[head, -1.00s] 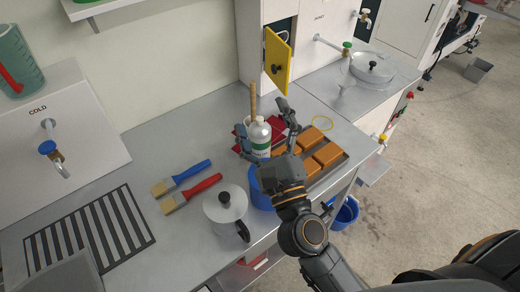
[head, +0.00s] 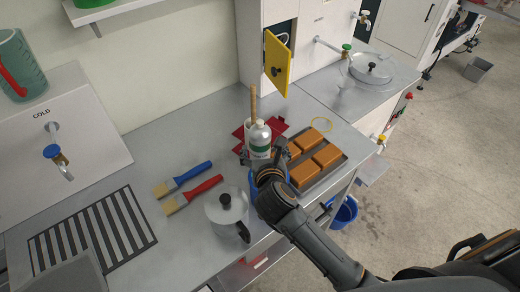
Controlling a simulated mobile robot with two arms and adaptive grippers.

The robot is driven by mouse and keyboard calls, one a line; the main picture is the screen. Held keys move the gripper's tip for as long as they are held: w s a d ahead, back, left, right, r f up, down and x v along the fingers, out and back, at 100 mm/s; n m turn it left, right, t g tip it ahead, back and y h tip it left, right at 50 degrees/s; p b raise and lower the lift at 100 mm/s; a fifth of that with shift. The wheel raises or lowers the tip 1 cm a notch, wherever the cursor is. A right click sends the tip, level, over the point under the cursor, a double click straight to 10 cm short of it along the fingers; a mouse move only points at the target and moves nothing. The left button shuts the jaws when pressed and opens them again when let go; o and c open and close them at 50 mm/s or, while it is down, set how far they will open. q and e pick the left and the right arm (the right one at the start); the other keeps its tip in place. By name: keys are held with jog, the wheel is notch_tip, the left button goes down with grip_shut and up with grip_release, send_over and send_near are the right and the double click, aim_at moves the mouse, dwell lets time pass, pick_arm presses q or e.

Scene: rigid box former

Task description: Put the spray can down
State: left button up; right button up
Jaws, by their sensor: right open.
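The spray can (head: 260,137), white with a green band, stands upright on the steel counter among several items. My right gripper (head: 262,158) is low in front of the can, with its open fingers near the can's lower part. The wrist hides the can's base, so I cannot tell whether the fingers touch it. My left gripper is not in view.
A tray of orange blocks (head: 326,154) is to the right, with a red item (head: 279,125) behind the can. A wooden handle (head: 253,103) rises beside it. A lidded pot (head: 227,210) and two brushes (head: 183,176) are to the left. A yellow door (head: 276,64) hangs open behind.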

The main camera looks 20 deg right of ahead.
jog(key=p+x, duration=0.1)
jog(key=x, duration=0.1)
jog(key=p+x, duration=0.1)
jog(key=x, duration=0.2)
jog(key=shift+w+a+r, duration=0.1)
jog(key=shift+a+r, duration=0.15)
jog(key=shift+w+f, duration=0.25)
jog(key=shift+w, duration=0.05)
jog(key=shift+c, duration=1.3)
jog(key=c, duration=1.5)
jog(key=shift+r, duration=0.1)
grip_shut()
